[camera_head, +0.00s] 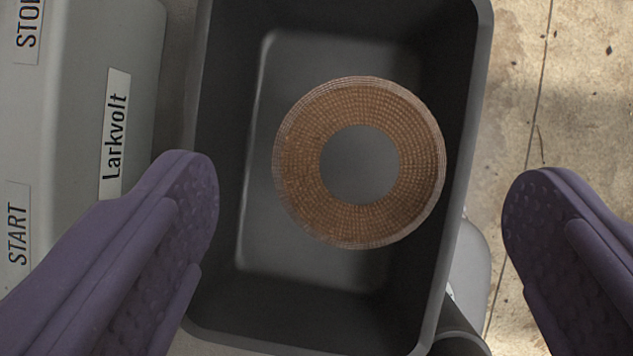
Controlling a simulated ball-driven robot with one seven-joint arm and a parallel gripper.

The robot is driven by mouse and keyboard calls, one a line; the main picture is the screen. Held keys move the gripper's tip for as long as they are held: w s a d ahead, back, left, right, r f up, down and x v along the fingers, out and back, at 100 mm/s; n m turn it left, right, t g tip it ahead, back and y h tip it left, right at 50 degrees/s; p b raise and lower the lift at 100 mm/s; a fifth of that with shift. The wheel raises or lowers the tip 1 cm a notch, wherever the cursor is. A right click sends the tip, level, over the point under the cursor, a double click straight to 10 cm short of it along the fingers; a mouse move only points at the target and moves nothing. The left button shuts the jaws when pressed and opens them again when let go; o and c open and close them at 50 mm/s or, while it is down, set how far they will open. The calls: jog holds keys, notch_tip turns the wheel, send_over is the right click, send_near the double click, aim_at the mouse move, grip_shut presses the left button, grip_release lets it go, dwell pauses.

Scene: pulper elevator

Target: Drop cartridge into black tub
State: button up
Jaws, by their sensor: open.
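The cartridge (298,165) is a brown, ribbed ring with a round hole in its middle. It shows inside the outline of the black tub (482,60), a dark rectangular bin seen from above. The tub's grey floor is visible through the hole. I cannot tell for certain whether the cartridge rests on the floor or is above it. My gripper (360,200) has two purple, dimpled fingers spread wide, one at the tub's left side and one beyond its right side. Neither finger touches the cartridge.
A grey machine housing (60,110) with START, STOP and Larkvolt labels stands along the left. A stained concrete floor (575,90) with a dark seam lies to the right. A grey rounded part (472,265) sits beside the tub's lower right edge.

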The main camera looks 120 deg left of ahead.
jog(key=p+v, duration=0.2)
jog(key=v, duration=0.3)
jog(key=shift+a+r, duration=0.1)
jog(key=shift+r, duration=0.05)
jog(key=w+a+r+n+t+y+b, duration=0.1)
jog(key=w+a+r+t+y+b, duration=0.15)
jog(key=w+r, duration=0.65)
jog(key=w+a+r+n+t+y+b, duration=0.15)
jog(key=w+r+b, duration=0.3)
jog(key=r, duration=0.75)
jog(key=s+d+r+n+t+b, duration=0.1)
jog(key=s+r, duration=0.3)
jog(key=r, duration=0.7)
jog(key=s+d+r+n+t+b, duration=0.1)
jog(key=s+d+r+t, duration=0.2)
jog(key=r, duration=0.8)
jog(key=s+d+r+n+t+h+b, duration=0.1)
jog(key=s+r, duration=0.3)
jog(key=r, duration=0.8)
jog(key=shift+s+d+t, duration=0.35)
jog(key=shift+d+t, duration=0.25)
jog(key=shift+d, duration=0.05)
